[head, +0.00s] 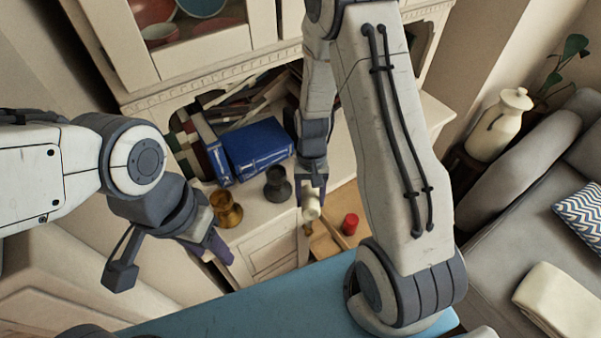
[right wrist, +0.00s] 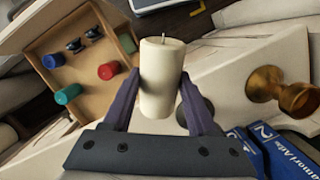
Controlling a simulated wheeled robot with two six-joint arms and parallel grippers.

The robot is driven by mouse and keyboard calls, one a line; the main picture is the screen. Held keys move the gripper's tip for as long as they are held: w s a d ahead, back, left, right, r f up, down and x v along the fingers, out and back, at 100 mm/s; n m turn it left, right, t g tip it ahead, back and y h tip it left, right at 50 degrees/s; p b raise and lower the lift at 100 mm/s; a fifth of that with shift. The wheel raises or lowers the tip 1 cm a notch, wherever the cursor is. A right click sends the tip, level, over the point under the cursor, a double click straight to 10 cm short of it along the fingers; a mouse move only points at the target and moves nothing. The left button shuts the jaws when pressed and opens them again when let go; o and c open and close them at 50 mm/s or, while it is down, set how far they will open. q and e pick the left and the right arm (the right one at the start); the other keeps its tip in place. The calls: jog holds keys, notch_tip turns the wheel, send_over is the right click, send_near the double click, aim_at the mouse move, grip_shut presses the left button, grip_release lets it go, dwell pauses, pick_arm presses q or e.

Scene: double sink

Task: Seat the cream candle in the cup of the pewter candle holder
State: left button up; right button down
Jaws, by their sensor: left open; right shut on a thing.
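The cream candle (head: 311,204) is upright between the fingers of my right gripper (head: 312,194), which is shut on it. In the right wrist view the candle (right wrist: 161,80) shows its wick, with a finger of the right gripper (right wrist: 160,100) on each side. The pewter candle holder (head: 278,184) stands on the cabinet top, left of the candle and apart from it. In the right wrist view it is mostly hidden behind a finger. My left gripper (head: 220,247) is open and empty, low at the left, in front of the cabinet.
A brass candle holder (head: 227,210) stands left of the pewter one. Blue books (head: 257,147) lie behind them.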

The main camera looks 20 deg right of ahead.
jog(key=w+a+r+m+g+y+b, duration=0.1)
jog(key=w+a+r+m+y, duration=0.1)
jog(key=a+m+y, duration=0.7)
jog(key=w+d+r+m+t+y+b, duration=0.1)
jog(key=w+d+r+m+t+y, duration=0.4)
jog(key=w, duration=0.5)
notch_tip(320, 180, up, 2)
jog(key=m+t+y, duration=0.2)
jog(key=m, duration=0.1)
jog(key=shift+w+t+y, duration=0.3)
jog(key=shift+w+t, duration=0.1)
jog(key=shift+f+b, duration=2.3)
jog(key=shift+f, duration=0.6)
jog(key=shift+f+b, duration=1.2)
jog(key=shift+f, duration=0.45)
jog(key=shift+c, duration=0.6)
grip_release()
jog(key=shift+s, duration=0.1)
